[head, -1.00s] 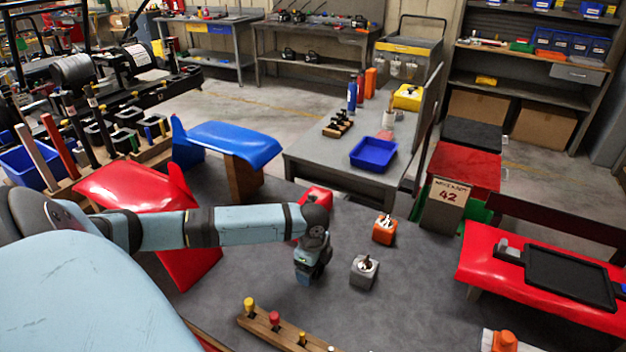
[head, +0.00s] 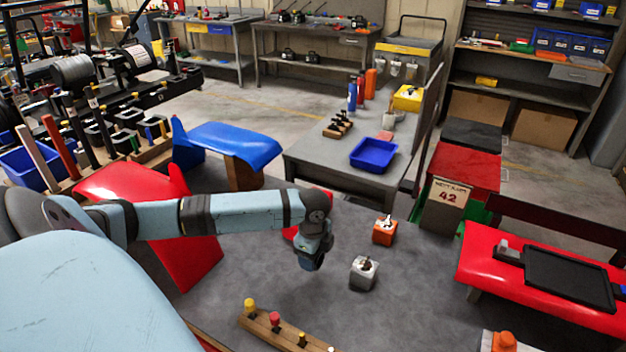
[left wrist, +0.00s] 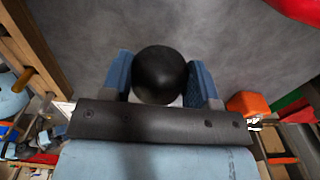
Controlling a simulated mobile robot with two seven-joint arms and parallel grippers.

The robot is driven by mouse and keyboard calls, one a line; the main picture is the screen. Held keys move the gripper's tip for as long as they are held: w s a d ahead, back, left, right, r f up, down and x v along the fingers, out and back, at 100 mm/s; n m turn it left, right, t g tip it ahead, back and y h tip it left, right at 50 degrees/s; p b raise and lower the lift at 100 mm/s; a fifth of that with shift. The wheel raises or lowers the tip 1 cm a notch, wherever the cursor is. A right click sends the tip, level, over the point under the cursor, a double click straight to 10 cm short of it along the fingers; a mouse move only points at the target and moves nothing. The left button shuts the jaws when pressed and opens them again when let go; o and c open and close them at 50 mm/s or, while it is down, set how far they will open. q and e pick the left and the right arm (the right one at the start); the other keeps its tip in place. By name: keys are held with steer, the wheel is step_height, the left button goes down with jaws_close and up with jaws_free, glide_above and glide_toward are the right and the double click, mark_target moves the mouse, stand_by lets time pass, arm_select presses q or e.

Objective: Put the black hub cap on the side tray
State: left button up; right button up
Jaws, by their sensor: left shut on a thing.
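My left gripper (head: 312,262) is over the grey table, pointing down. In the left wrist view the blue fingers of my left gripper (left wrist: 162,82) are shut on a round, glossy black hub cap (left wrist: 160,72). In the head view I cannot make out the cap, as the gripper hides it. The black side tray (head: 568,278) lies on a red panel at the far right, well away from the gripper. Its visible floor looks empty. My right gripper is not in view.
A grey block (head: 363,273) and an orange block (head: 385,230) stand right of my left gripper. A wooden rack (head: 285,330) with coloured pegs lies in front. The red panel (head: 490,270) has a small grey fixture by the tray.

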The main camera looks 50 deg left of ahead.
arm_select(q)
step_height(320, 180, up, 16)
steer(key=shift+f+p, duration=0.25)
steer(key=shift+p, duration=0.15)
steer(key=d+r+n+p, duration=0.3)
steer(key=d+n+p, duration=0.2)
steer(key=d+n, duration=0.2)
steer(key=d+r+n+p, duration=0.3)
steer(key=d+n+p, duration=0.2)
steer(key=d, duration=0.6)
steer(key=shift+w+d+r+n, duration=0.3)
steer(key=shift+w+r+n, duration=0.1)
steer(key=shift+n, duration=0.8)
steer(key=shift+f, duration=0.1)
